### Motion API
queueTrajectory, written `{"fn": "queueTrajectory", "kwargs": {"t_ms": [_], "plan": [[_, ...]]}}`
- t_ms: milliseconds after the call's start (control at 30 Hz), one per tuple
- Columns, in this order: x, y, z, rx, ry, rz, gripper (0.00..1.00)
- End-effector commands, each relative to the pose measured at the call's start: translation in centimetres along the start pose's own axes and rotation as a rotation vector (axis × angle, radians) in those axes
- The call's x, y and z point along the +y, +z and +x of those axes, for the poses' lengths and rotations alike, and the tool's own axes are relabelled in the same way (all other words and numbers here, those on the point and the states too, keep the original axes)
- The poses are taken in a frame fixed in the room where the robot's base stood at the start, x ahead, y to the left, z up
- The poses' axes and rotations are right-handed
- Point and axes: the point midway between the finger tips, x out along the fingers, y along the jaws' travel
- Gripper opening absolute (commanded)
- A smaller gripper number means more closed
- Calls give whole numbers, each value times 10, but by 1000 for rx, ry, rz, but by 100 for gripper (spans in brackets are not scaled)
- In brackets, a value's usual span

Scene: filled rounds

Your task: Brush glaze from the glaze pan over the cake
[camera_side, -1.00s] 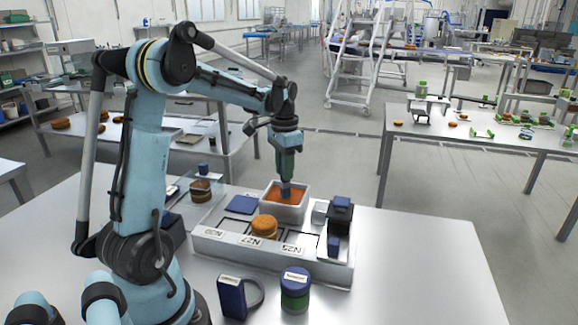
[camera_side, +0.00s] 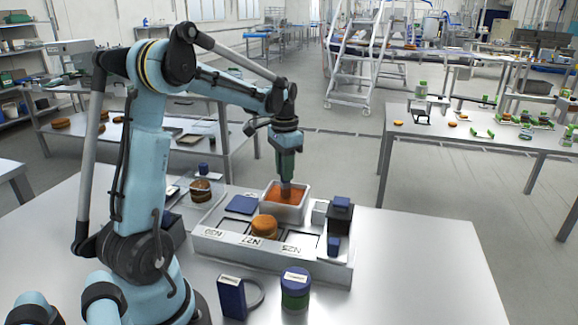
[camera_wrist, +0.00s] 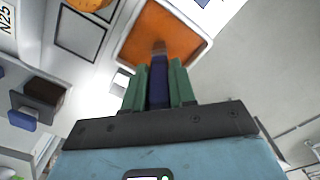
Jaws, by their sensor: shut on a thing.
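My gripper (camera_side: 286,172) is above the white glaze pan (camera_side: 302,209), pointing down. In the wrist view its green fingers (camera_wrist: 157,78) are shut on a brush (camera_wrist: 157,92) with a blue handle and a brownish tip. The tip is over or in the orange glaze (camera_wrist: 160,22) in the pan; I cannot tell how deep. The cake (camera_side: 264,226), round and golden-brown, sits on the grey holder in front of the pan, apart from the brush. Its edge shows at the top of the wrist view (camera_wrist: 88,3).
The grey holder (camera_side: 215,240) has labelled slots, with empty squares beside the cake. A dark block with blue parts (camera_side: 340,215) stands right of the pan. A blue-lidded jar (camera_side: 295,290) and a dark blue mug-like item (camera_side: 232,298) stand in front. The table's right side is clear.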

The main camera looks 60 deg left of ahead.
Motion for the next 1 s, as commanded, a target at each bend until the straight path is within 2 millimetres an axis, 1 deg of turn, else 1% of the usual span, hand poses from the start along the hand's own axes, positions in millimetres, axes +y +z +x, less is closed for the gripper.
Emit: {"fn": "queueTrajectory", "kwargs": {"t_ms": [67, 167, 1000], "plan": [[0, 0, 1, 0, 0, 0, 0], [0, 0, -2, 0, 0, 0, 0], [0, 0, -63, 0, 0, 0, 0]]}}
